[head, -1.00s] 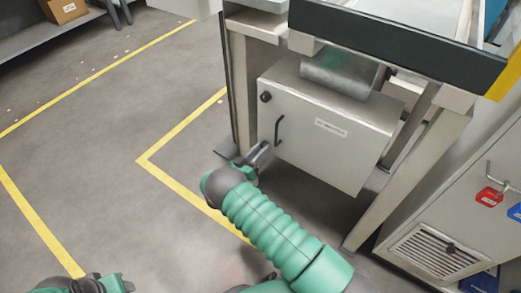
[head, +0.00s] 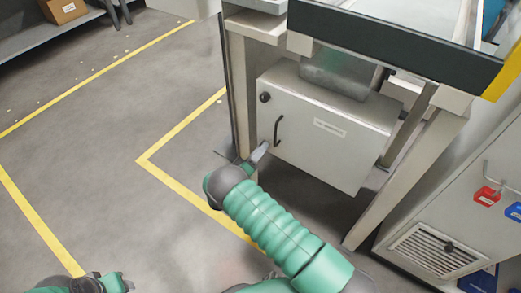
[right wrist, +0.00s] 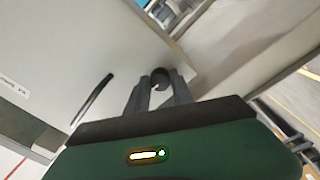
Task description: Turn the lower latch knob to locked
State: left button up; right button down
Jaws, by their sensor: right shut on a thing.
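The grey cabinet (head: 330,155) stands under the bench, its door facing me. A black upper latch knob (head: 265,97) and a black bar handle (head: 278,130) are on the left side of the door. The lower latch knob is hidden behind my right gripper (head: 264,147) in the head view. The right wrist view shows this dark round lower latch knob (right wrist: 159,76) between the two fingers of my right gripper (right wrist: 160,88), shut on it near the door corner. My left gripper (head: 103,284) is at the bottom left, away from the cabinet; its jaws are unclear.
Bench legs (head: 240,90) stand beside the cabinet on both sides. A second grey cabinet (head: 455,215) with a vent and red and blue tags is at the right. Open floor with yellow lines (head: 150,160) lies to the left. A shelf holds a cardboard box (head: 63,9).

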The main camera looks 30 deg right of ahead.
jog(key=shift+w+a, duration=0.15)
jog(key=c, duration=1.1)
grip_release()
jog(key=shift+f, duration=0.1)
jog(key=p+v, duration=0.3)
jog(key=v, duration=1.4)
jog(key=shift+p, duration=0.35)
